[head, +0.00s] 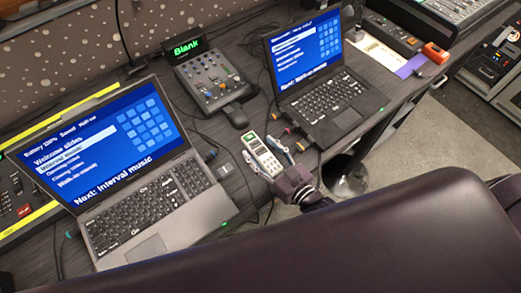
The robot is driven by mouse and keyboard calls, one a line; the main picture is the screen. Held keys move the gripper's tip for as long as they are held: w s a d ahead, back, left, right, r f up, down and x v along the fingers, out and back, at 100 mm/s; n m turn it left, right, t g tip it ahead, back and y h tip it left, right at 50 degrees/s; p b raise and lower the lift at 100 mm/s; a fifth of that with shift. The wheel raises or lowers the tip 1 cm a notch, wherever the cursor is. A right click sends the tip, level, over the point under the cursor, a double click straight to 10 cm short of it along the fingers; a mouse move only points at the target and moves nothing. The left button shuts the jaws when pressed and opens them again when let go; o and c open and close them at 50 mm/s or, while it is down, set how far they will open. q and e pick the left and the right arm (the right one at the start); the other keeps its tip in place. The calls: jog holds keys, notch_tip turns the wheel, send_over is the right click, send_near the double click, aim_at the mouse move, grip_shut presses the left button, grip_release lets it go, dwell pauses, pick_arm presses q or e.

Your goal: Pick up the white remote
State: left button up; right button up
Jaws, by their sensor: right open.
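The white remote (261,154) lies on the dark desk between the two laptops, near the desk's front edge. It has a small display at its upper end and dark buttons. My right gripper (266,156) is at the remote, with its jaws open and one finger on each side of it. The gripper's body is just below the remote's lower end in the picture. I cannot tell whether the fingers touch the remote. My left gripper is not in view.
A large laptop (145,203) stands to the left and a smaller laptop (338,100) to the upper right. A mixer (209,80) and a dark mouse (236,115) lie behind the remote. Cables run around it.

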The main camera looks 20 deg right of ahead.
jog(key=shift+w+a, duration=0.1)
jog(key=shift+w, duration=0.1)
jog(key=c, duration=1.4)
